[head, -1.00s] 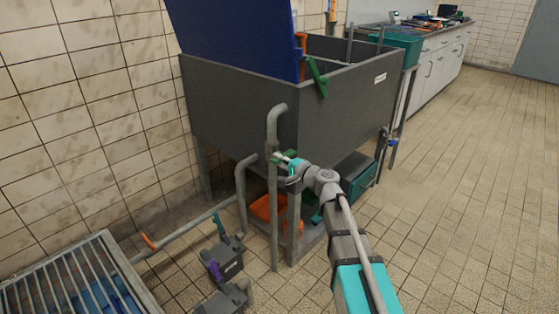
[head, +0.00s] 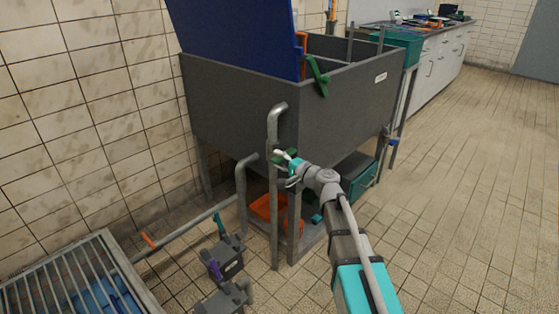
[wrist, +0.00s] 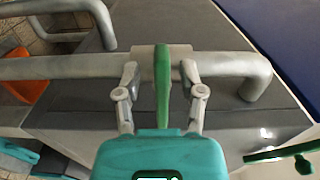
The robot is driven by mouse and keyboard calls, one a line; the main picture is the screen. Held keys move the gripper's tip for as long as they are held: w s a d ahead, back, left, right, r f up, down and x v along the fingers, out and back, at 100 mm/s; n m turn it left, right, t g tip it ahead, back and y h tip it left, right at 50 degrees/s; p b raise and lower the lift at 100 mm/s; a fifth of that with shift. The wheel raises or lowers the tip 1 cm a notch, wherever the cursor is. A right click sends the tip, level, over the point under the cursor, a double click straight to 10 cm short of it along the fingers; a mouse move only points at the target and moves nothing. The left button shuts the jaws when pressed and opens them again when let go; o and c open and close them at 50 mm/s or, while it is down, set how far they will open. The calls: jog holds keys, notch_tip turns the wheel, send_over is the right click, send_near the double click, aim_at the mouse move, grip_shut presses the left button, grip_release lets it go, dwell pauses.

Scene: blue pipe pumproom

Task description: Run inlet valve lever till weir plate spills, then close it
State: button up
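The green inlet valve lever (wrist: 163,85) stands upright on the grey pipe (wrist: 220,66) in the wrist view. My gripper (wrist: 159,75) is open, with one finger on each side of the lever and a visible gap on both sides. In the head view my gripper (head: 286,160) is at the pipe beside the front corner of the grey tank (head: 340,110). The fingers are small there and partly hide the valve. I cannot make out the weir plate or any water; the tank wall and the blue panel (head: 235,35) hide most of the inside.
A green bracket (head: 318,78) hangs over the tank rim. An orange tray (head: 263,208) and a teal box (head: 362,180) are under the tank. Grey pump-like units (head: 224,258) and a floor grate (head: 75,275) are at lower left. The tiled floor at right is clear.

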jog(key=v, duration=1.2)
dwell(0.3)
dwell(0.3)
jog(key=s+d+f+n+g+h+p, duration=0.25)
jog(key=s+f+n+g+h, duration=0.4)
jog(key=s+f, duration=0.35)
jog(key=s+d+f+g+h+p, duration=0.1)
jog(key=s+d+f+g+h, duration=0.1)
jog(key=s+d+h, duration=0.3)
jog(key=s+d+f+g+h+p, duration=0.1)
jog(key=s+d+f+g+h, duration=0.15)
jog(key=d, duration=0.45)
notch_tip(320, 180, up, 38)
jog(key=p, duration=3.7)
jog(key=shift+w+n+p, duration=0.25)
jog(key=shift+n+p, duration=0.1)
jog(key=shift+d, duration=0.1)
jog(key=shift+c, duration=0.2)
